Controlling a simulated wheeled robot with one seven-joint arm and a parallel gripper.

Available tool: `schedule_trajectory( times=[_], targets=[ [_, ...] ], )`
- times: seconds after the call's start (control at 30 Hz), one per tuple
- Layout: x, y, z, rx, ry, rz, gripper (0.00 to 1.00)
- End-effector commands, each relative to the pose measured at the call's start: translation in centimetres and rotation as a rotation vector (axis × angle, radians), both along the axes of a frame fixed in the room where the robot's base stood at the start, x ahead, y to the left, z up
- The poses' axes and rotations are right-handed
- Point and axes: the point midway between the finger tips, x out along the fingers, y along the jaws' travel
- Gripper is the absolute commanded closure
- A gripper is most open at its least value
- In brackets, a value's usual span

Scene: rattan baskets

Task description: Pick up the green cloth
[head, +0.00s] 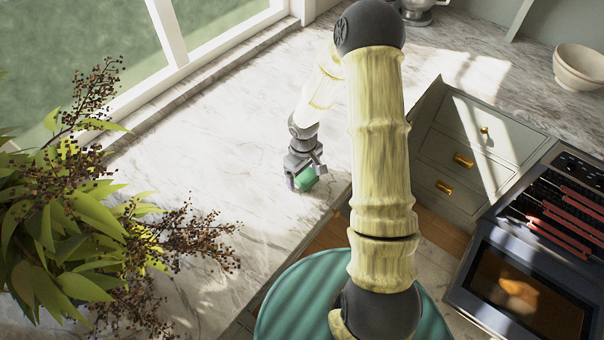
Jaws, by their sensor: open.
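The green cloth (306,179) is a small green bundle on the pale marble counter, near the counter's front edge. My gripper (303,181) is right at it, pointing down, with one finger to the left of the cloth and one toward its right. The gripper is open. The gripper body hides part of the cloth, and I cannot tell whether the fingers touch it.
A leafy plant with dark berries (85,215) fills the left side. The marble counter (225,130) is clear around the cloth. A stove (535,255), drawers (480,135) and stacked bowls (578,68) stand to the right. A window is behind.

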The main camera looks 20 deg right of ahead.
Motion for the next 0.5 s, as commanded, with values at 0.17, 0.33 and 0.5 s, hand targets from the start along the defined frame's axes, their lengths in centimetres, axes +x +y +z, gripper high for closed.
schedule_trajectory(
  times=[0.17,0.33,0.5],
  targets=[
    [0.01,-0.01,0.02,0.000,0.000,0.000,0.16],
    [0.00,0.00,0.03,0.000,0.000,0.000,0.40],
    [0.01,-0.01,0.03,0.000,0.000,0.000,0.64]
  ],
)
